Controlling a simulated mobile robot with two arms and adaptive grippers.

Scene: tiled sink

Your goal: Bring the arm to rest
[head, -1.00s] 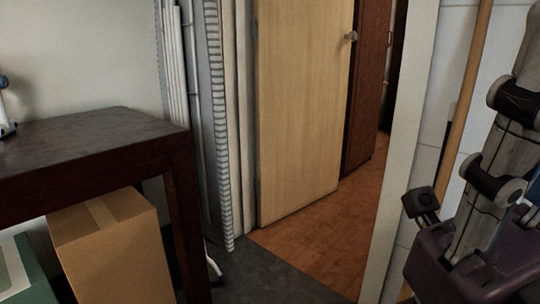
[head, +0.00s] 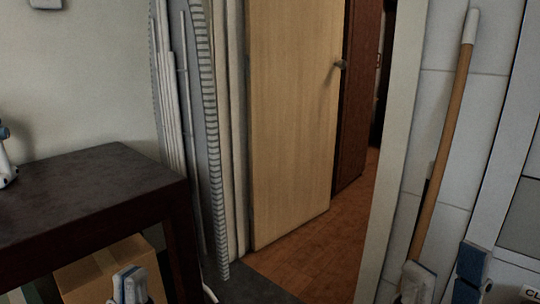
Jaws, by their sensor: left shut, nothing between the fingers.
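My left gripper (head: 130,284) shows at the bottom left edge of the head view, its white fingers with blue pads close together and nothing between them. It is in front of the cardboard box. My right gripper (head: 443,278) shows at the bottom right, with its two blue-padded fingers well apart and no object visible between them. It overlaps the lower end of a wooden pole in the picture. The rest of both arms is below the frame.
A dark table (head: 85,190) stands at the left, with a cardboard box (head: 100,270) under it. A pale wooden door (head: 290,130) stands in the middle beyond a wooden floor (head: 300,250). A wooden pole (head: 443,140) leans on the tiled wall at the right.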

